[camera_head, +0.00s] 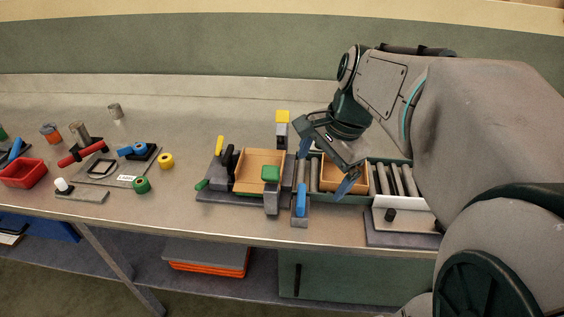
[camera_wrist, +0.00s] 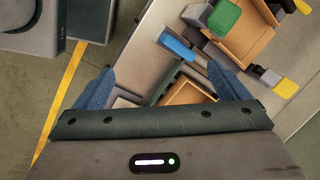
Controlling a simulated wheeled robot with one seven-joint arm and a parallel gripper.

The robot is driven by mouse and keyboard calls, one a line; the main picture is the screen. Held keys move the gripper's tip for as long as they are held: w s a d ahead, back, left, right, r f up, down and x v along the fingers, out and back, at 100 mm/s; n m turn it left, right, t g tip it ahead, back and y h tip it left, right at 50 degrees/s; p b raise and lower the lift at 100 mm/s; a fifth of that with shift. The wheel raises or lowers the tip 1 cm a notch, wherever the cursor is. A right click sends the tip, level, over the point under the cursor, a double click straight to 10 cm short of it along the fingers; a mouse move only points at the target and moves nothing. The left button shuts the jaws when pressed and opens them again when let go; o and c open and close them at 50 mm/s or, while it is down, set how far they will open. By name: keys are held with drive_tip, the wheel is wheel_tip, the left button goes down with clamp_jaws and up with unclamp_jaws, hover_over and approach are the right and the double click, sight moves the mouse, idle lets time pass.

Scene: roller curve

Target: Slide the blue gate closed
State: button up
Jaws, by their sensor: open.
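The blue gate shows as an upright blue piece (camera_head: 301,200) on a small grey base at the front edge of the roller unit, between the two wooden trays. In the wrist view the blue piece (camera_wrist: 177,47) lies ahead of my fingers, a little right of the middle. My gripper (camera_head: 327,168) is open, with blue fingers spread above the roller unit, beside and behind the blue piece. In the wrist view my gripper (camera_wrist: 160,70) has nothing between its fingertips. Whether a finger touches the gate I cannot tell.
A wooden tray (camera_head: 333,178) sits on the rollers (camera_head: 398,178) under my gripper. Another wooden tray (camera_head: 258,157) is on the left, with a green-topped block (camera_head: 271,173) at its front. A yellow-topped post (camera_head: 282,117) stands behind. Bench space at far left holds loose parts.

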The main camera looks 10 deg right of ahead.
sight(302, 194)
drive_tip(key=w+d+f+m+y+b, duration=0.2)
drive_tip(key=w+d+f+m+b, duration=0.15)
drive_tip(key=w+m, duration=0.35)
drive_tip(key=shift+m, duration=0.6)
drive_tip(key=x, duration=0.4)
drive_tip(key=s+x, duration=0.1)
drive_tip(key=x, duration=0.3)
drive_tip(key=b+x, duration=0.1)
drive_tip(key=x, duration=0.3)
drive_tip(key=shift+s+a+f, duration=0.3)
drive_tip(key=shift+a+f, duration=0.05)
drive_tip(key=shift+a, duration=0.05)
drive_tip(key=c, duration=1.4)
drive_tip(key=shift+w+d+r+p, duration=0.1)
drive_tip(key=shift+w+d+p, duration=0.2)
drive_tip(key=shift+w, duration=0.4)
drive_tip(key=shift+w+d+p, duration=0.15)
drive_tip(key=shift+w+p, duration=0.1)
drive_tip(key=shift+w, duration=0.4)
drive_tip(key=shift+w+d+r+p, duration=0.1)
drive_tip(key=shift+w+d+p, duration=0.2)
drive_tip(key=shift+w, duration=0.4)
drive_tip(key=o, duration=1.4)
drive_tip(key=shift+w+f, duration=0.15)
